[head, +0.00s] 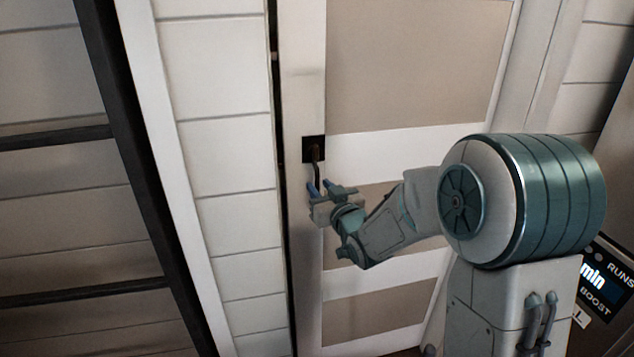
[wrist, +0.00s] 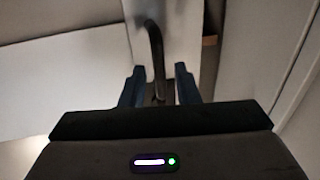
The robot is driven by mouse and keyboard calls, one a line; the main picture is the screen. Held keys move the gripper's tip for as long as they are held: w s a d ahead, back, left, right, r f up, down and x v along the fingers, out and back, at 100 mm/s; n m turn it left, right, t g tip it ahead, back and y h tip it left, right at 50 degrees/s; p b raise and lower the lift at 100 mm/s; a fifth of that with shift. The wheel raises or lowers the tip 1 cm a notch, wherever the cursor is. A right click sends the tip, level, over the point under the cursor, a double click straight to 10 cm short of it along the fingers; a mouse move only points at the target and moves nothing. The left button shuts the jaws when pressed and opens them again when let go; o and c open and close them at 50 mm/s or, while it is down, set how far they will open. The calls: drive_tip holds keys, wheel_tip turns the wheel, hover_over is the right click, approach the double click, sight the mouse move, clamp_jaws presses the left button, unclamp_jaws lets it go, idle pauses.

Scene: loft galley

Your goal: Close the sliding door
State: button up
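The sliding door (head: 415,60) is a white frame with taupe panels, filling the middle of the head view. Its dark curved handle (head: 317,165) hangs from a black plate (head: 308,144) near the door's left edge. My gripper (head: 324,187) is at the lower part of the handle. In the wrist view the handle (wrist: 155,45) runs down between the two blue fingers of my gripper (wrist: 160,84). The fingers stand apart with space on both sides of the handle. The handle's lower end is partly hidden by my gripper.
A white plank wall (head: 215,65) lies left of the door, with a narrow dark gap along the door's left edge. A black ladder-like frame (head: 125,150) stands further left. A dark box with lettering (head: 607,285) is at the lower right.

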drive_tip(key=shift+x, duration=1.1)
clamp_jaws()
drive_tip(key=shift+f, duration=0.1)
